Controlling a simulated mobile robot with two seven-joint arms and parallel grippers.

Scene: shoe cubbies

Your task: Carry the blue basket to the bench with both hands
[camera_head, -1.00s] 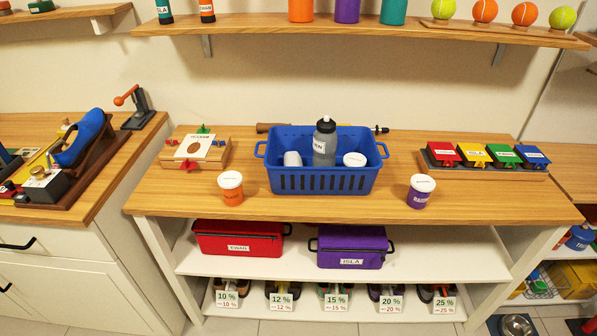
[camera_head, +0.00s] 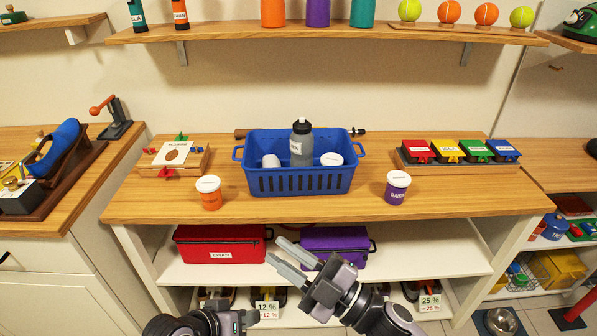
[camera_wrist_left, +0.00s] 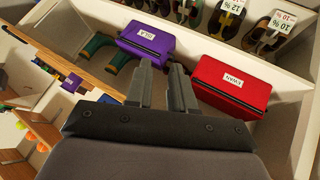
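The blue basket (camera_head: 298,182) stands upright on the wooden bench top (camera_head: 420,205), with a handle at each end. It holds a grey bottle (camera_head: 302,150) with a black cap, a white-lidded tub (camera_head: 331,160) and a white rounded item (camera_head: 271,161). My right gripper (camera_head: 276,252) is open and empty, in front of the bench and below the basket in the picture. My left gripper (camera_head: 254,318) is lower, at the bottom edge. In the left wrist view its fingers (camera_wrist_left: 162,70) are slightly apart with nothing between them. Neither gripper touches the basket.
An orange tub (camera_head: 210,195) and a purple tub (camera_head: 396,190) flank the basket's front. A card stand (camera_head: 175,158) is left, a row of coloured boxes (camera_head: 460,152) right. Red (camera_head: 220,245) and purple (camera_head: 350,240) bins sit on the shelf below. A wall shelf (camera_head: 330,33) hangs above.

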